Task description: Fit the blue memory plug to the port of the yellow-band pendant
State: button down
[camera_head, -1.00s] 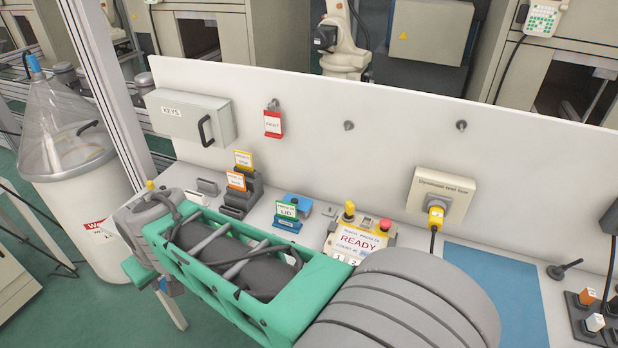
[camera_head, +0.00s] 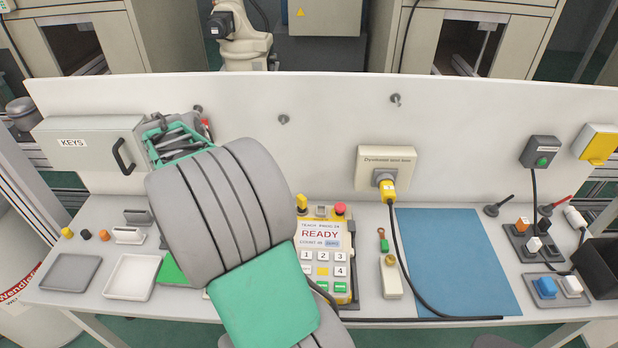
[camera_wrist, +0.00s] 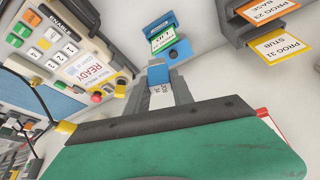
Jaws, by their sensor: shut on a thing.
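In the wrist view my gripper (camera_wrist: 161,80) is shut on a small blue block with a white printed label, the blue memory plug (camera_wrist: 157,74). My gripper is above the bench, short of a blue holder (camera_wrist: 180,52) with a green-edged LID card. The yellow-trimmed pendant (camera_wrist: 82,58) lies at the upper left there, showing READY, keys and a red button. In the head view the pendant (camera_head: 322,240) lies on the bench, partly behind my arm. My arm hides the gripper and plug there. I cannot make out the pendant's port.
A yellow plug (camera_head: 387,190) with a black cable sits in the test box on the back panel. Orange and yellow program cards (camera_wrist: 271,12) stand in dark holders at the wrist view's upper right. Trays (camera_head: 132,277) lie at the left.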

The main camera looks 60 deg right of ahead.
jog(key=s+d+f+m+g, duration=0.25)
jog(key=s+d+m, duration=0.35)
jog(key=d, duration=0.4)
jog(key=m+g+y+p, duration=0.1)
jog(key=m+g+y, duration=0.2)
jog(key=m, duration=0.6)
send_over(326, 209)
jog(key=w, duration=0.1)
jog(key=f, duration=0.2)
jog(key=shift+w+a+r+t, duration=0.1)
jog(key=shift+a+t, duration=0.15)
jog(key=shift+a, duration=0.1)
jog(key=f+b, duration=0.5)
jog(key=f, duration=0.1)
jog(key=shift+w+b, duration=0.2)
jog(key=shift+b, duration=0.15)
jog(key=shift+f, duration=0.1)
jog(key=shift+f+b, duration=1.15)
jog(key=shift+r, duration=0.1)
